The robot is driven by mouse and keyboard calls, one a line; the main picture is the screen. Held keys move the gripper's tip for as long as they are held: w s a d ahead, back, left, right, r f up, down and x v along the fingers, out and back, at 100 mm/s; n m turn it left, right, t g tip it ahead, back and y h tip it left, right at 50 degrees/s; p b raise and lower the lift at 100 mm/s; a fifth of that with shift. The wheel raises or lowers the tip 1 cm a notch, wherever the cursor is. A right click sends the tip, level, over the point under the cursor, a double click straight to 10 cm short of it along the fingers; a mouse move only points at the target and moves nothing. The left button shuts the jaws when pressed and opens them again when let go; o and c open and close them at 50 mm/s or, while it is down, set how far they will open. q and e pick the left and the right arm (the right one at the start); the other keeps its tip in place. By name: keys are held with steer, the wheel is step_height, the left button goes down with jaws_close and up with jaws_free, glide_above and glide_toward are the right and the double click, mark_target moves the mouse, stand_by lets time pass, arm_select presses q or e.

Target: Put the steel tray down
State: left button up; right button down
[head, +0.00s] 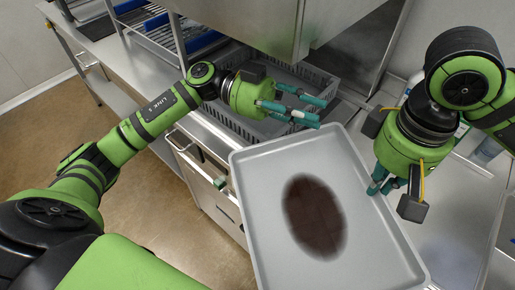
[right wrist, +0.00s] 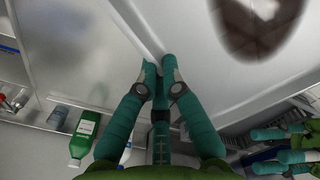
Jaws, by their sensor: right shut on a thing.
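The steel tray (head: 375,240) is a pale grey rectangle with a raised rim and a dark brown oval patch in its middle. My right gripper (head: 385,184) is shut on its right rim. In the right wrist view the right fingertips (right wrist: 157,70) pinch the edge of the tray (right wrist: 195,65). The tray appears raised above the worktop, in front of the drawers; its clearance cannot be told. My left gripper (head: 312,110) is open and empty, just beyond the tray's far left edge. It also shows in the right wrist view (right wrist: 280,150).
A grey slatted basket (head: 325,84) stands behind my left gripper, under a steel housing (head: 250,25). A rack with blue trays (head: 180,30) is at the back left. A green bottle (right wrist: 85,132) stands near my right gripper. The worktop at right (head: 455,215) looks mostly clear.

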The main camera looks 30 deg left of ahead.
mark_target(256, 234)
arm_select(q)
steer(key=s+m+g+y, duration=0.1)
steer(key=s, duration=0.2)
steer(key=s+m+g+y, duration=0.1)
steer(key=s+y, duration=0.1)
steer(key=s, duration=0.1)
steer(key=s+m+g+y, duration=0.1)
steer(key=s, duration=0.1)
steer(key=shift+s+a+r+g+y, duration=0.1)
steer(key=shift+s+a+g+y, duration=0.1)
steer(key=shift+s+g+y, duration=0.2)
arm_select(e)
steer(key=shift+s+a, duration=0.1)
steer(key=shift+s, duration=0.05)
arm_select(q)
steer(key=s+a+f+m+y, duration=0.2)
steer(key=s+a+y, duration=0.3)
steer(key=s+y, duration=0.2)
steer(key=shift+t, duration=0.3)
steer(key=x, duration=0.7)
steer(key=shift+s+a+f, duration=0.15)
steer(key=shift+f, duration=0.2)
arm_select(e)
steer(key=shift+r, duration=0.1)
steer(key=shift+a, duration=0.1)
